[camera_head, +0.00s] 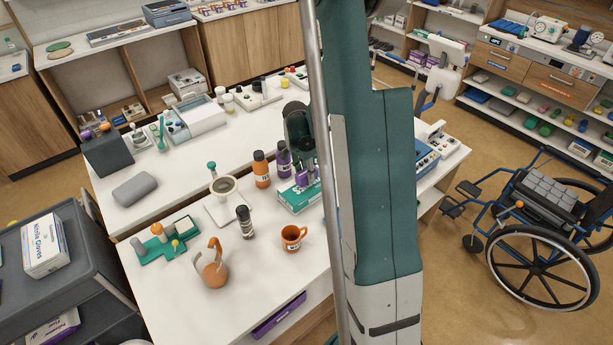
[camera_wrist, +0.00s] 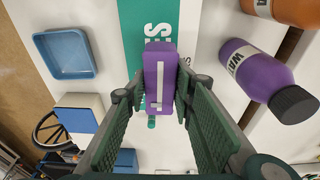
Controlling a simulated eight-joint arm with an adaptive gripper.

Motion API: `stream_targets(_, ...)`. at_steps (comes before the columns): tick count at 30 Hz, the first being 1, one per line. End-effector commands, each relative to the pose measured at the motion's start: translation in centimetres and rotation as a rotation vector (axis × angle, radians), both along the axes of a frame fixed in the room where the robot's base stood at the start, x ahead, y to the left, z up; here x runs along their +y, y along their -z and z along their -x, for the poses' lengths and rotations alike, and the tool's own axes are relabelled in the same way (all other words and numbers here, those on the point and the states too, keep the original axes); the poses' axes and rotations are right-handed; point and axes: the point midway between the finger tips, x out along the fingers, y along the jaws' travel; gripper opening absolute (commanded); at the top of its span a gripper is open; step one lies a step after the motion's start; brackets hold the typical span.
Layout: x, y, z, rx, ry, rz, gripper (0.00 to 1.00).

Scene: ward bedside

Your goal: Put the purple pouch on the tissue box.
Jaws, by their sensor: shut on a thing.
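The purple pouch (camera_wrist: 160,72) is between the two green fingers of my gripper (camera_wrist: 161,90) in the wrist view. My gripper is shut on it. The teal and white tissue box (camera_wrist: 146,18) lies under the pouch in that view. In the head view the tissue box (camera_head: 298,199) sits on the white table, with the pouch (camera_head: 303,177) and my gripper (camera_head: 306,170) over its top. Whether the pouch touches the box top I cannot tell. My arm hides part of the box's right side.
A purple bottle (camera_head: 283,160) and an orange bottle (camera_head: 261,170) stand close behind and left of the box. An orange mug (camera_head: 292,239) stands in front. A dark jar (camera_head: 245,222) is to the left. A blue tray (camera_wrist: 66,54) shows in the wrist view.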

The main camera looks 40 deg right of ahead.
Motion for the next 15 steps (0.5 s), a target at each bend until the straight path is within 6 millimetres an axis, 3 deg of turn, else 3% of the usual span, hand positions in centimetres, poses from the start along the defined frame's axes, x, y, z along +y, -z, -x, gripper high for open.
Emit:
stream_targets(6,0.0,1.5,0.0,0.0,0.0,0.0,0.12)
stream_targets(15,0.0,1.6,0.0,0.0,0.0,0.0,0.12)
